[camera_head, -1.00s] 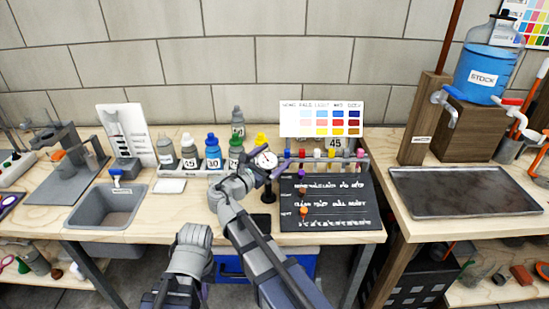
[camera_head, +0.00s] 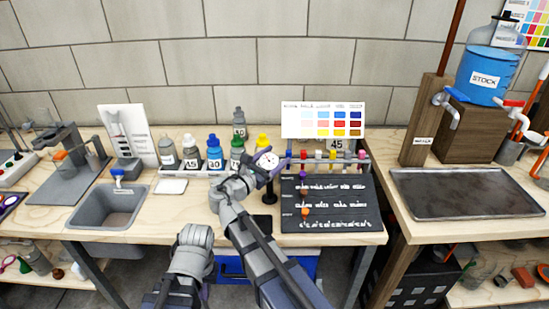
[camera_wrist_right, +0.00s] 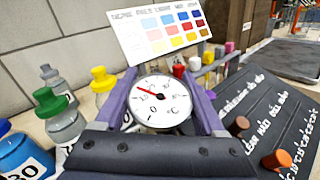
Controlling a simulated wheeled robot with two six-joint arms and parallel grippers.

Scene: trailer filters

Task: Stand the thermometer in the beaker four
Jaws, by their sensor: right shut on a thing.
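In the head view this gripper (camera_head: 262,174) is above the table, in front of the bottle row; the thermometer's stem cannot be made out clearly. My left gripper (camera_head: 205,290) is low in front of the table, mostly hidden by its own arm; its jaws cannot be read. I cannot make out a beaker marked four.
Several capped bottles, among them a blue one (camera_head: 214,153), stand behind. A colour chart (camera_head: 322,120) stands behind a row of coloured caps. A black board (camera_head: 335,205) lies right of my right arm; a grey basin (camera_head: 108,207) is at the left. A metal tray (camera_head: 465,193) lies far right.

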